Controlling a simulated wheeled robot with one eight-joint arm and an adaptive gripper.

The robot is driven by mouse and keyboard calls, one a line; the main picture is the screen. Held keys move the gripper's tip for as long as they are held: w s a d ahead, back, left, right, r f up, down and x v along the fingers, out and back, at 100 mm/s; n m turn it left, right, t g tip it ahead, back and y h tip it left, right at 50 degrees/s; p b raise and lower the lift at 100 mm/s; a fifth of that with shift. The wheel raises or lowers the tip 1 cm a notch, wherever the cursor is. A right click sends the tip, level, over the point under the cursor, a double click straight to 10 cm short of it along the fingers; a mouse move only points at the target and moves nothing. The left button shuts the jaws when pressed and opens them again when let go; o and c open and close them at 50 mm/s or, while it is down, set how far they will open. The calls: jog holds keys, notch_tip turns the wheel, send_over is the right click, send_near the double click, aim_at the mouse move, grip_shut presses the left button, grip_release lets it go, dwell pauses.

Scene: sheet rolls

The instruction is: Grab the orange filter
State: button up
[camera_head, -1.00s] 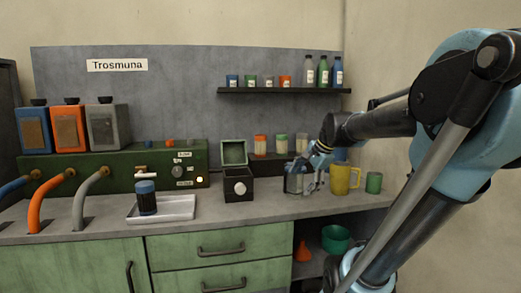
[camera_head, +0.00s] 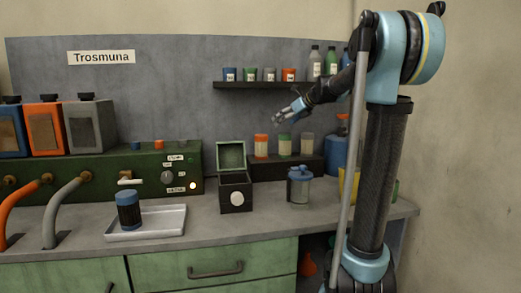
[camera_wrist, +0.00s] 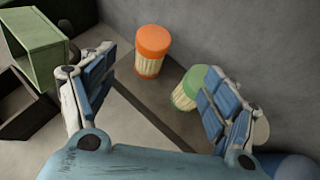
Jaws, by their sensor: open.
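The orange filter (camera_head: 261,146), a short pale ribbed cylinder with an orange top, stands upright on a low dark ledge at the back of the counter. In the wrist view the orange filter (camera_wrist: 152,52) shows whole, beyond and between my fingertips, touched by neither. My gripper (camera_head: 285,117) is open and empty, above the ledge and slightly right of the orange filter. In the wrist view my gripper (camera_wrist: 155,76) has its blue-padded fingers spread wide, the right one partly covering the green filter (camera_wrist: 187,90).
The green filter (camera_head: 284,145) and a grey one (camera_head: 307,145) stand to the right on the same ledge. An open green-lidded box (camera_head: 236,190) is at the left. A shelf (camera_head: 262,85) with cups and bottles hangs above. A lidded jar (camera_head: 299,187) stands in front.

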aim_at(262, 135)
jog(key=x, duration=1.1)
jog(key=shift+s+a, duration=0.1)
jog(key=shift+a, duration=0.35)
jog(key=shift+s+f+x, duration=0.1)
jog(key=shift+s+x, duration=0.05)
jog(key=shift+x, duration=1.15)
jog(key=shift+s+f+x, duration=0.1)
jog(key=shift+x, duration=1.25)
jog(key=c, duration=1.8)
jog(key=shift+s+r, duration=0.1)
